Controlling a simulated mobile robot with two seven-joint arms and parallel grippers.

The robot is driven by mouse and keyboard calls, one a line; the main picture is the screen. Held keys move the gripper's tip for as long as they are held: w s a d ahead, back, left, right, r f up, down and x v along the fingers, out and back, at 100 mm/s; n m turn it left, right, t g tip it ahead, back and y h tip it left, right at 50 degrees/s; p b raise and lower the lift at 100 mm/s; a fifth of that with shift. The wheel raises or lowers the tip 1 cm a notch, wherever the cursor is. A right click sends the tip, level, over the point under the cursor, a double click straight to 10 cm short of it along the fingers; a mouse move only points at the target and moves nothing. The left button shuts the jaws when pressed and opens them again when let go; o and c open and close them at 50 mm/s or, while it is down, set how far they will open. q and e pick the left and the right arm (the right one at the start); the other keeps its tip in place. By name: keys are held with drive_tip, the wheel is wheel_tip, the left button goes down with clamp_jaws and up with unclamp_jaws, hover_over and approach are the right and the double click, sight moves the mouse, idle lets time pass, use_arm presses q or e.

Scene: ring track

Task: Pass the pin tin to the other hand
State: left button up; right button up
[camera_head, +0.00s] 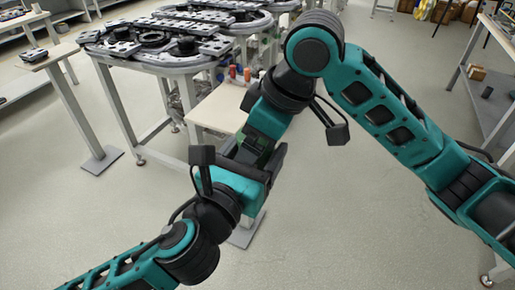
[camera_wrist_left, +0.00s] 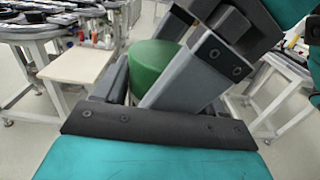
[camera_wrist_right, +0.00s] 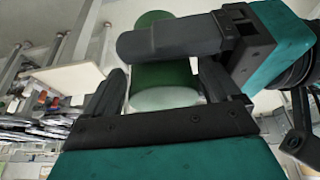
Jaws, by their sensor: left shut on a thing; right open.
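The pin tin is a green cylinder. In the left wrist view the tin (camera_wrist_left: 153,62) sits between the grey fingers of my left gripper (camera_wrist_left: 152,75), which is shut on it. In the right wrist view the tin (camera_wrist_right: 165,76) shows its pale end towards my right gripper (camera_wrist_right: 166,82). A dark finger of my left gripper (camera_wrist_right: 160,42) crosses the tin there. My right gripper is open, its fingers on either side of the tin's near end; contact cannot be told. In the head view the two grippers meet mid-air and mostly hide the tin.
A small pale table (camera_head: 218,108) stands behind the grippers, with small bottles (camera_head: 240,73) near its back. Track tables (camera_head: 165,52) stand at back left, a side stand (camera_head: 48,57) at far left, and shelving (camera_head: 490,85) at right. The floor in front is clear.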

drive_tip(key=shift+y, duration=0.4)
drive_tip(key=v, duration=0.6)
drive_tip(key=a+v, duration=0.1)
drive_tip(key=v, duration=0.2)
drive_tip(key=shift+w+r, duration=0.15)
drive_tip(key=shift+r, duration=0.15)
drive_tip(key=w+d+f+m+t+y, duration=0.3)
drive_tip(key=w+f+m+t+y, duration=0.2)
drive_tip(key=w+f+m+t, duration=0.55)
drive_tip(key=s+d+f+h, duration=0.3)
drive_tip(key=s+f, duration=0.1)
drive_tip(key=f, duration=0.6)
drive_tip(key=s+d+f+h, duration=0.2)
drive_tip(key=s+d+f, duration=0.15)
drive_tip(key=f, duration=0.55)
drive_tip(key=s+d+f+g+h, duration=0.1)
drive_tip(key=s+f, duration=0.3)
drive_tip(key=s, duration=0.2)
drive_tip(key=s+d+f+h, duration=0.1)
drive_tip(key=s+f, duration=0.3)
drive_tip(key=s, duration=0.3)
drive_tip(key=shift+d+f+n+g+h, duration=0.3)
drive_tip(key=shift+d+n+g+h, duration=0.05)
drive_tip(key=shift+h, duration=0.05)
